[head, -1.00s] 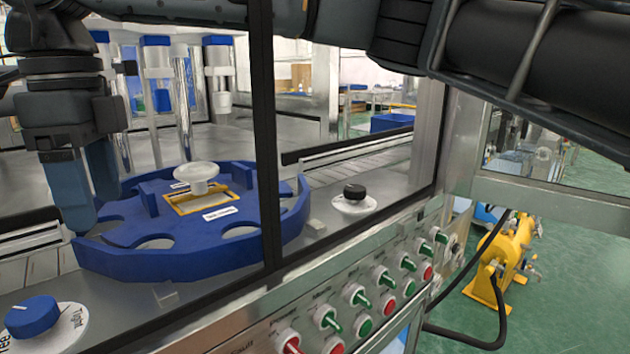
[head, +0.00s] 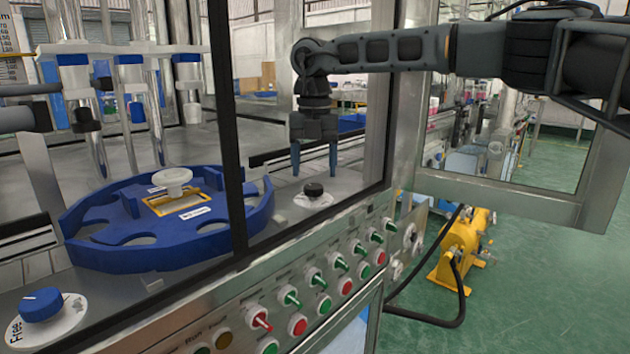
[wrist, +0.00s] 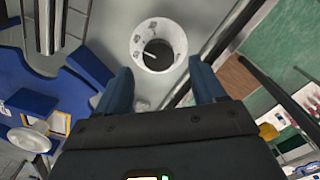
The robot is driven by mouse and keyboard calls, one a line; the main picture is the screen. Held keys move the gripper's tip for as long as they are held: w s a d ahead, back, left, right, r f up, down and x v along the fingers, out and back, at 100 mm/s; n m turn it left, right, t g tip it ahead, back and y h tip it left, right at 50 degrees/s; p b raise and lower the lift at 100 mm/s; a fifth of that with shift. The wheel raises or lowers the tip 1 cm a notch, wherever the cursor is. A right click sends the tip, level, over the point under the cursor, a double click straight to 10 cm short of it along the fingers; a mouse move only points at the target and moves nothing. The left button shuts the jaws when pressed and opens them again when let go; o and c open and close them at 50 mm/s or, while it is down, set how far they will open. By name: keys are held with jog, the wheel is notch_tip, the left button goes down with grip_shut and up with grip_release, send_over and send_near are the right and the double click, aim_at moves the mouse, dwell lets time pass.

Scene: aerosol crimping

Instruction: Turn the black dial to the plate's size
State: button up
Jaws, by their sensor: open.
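The black dial (head: 314,190) sits on a round white scale plate (head: 316,201) on the steel deck, right of the dark frame post. In the wrist view the black dial (wrist: 158,55) shows from above, with a white pointer line on it; the scale marks are too small to read. My gripper (head: 314,172) points down just above and behind the dial, fingers apart and empty. In the wrist view its blue fingers (wrist: 162,78) are spread below the dial in the picture. A yellow-edged plate (head: 160,208) with a white label lies on the blue turntable; its label is unreadable.
The blue turntable (head: 85,247) with a white round-topped piece (head: 173,180) stands left. A blue dial (head: 41,304) sits at the front left. A dark frame post (head: 222,110) stands between turntable and dial. Green and red switches line the front panel.

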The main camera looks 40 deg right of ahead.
aim_at(313, 186)
jog(key=shift+a+f, duration=0.1)
jog(key=shift+f, duration=1.85)
jog(key=shift+c, duration=0.4)
jog(key=c, duration=1)
jog(key=shift+r+n, duration=0.1)
jog(key=shift+n, duration=0.2)
jog(key=n+p, duration=0.1)
jog(key=n, duration=0.2)
jog(key=shift+p, duration=0.3)
jog(key=shift+n+p, duration=0.7)
jog(key=shift+n, duration=1.5)
jog(key=shift+w, duration=0.1)
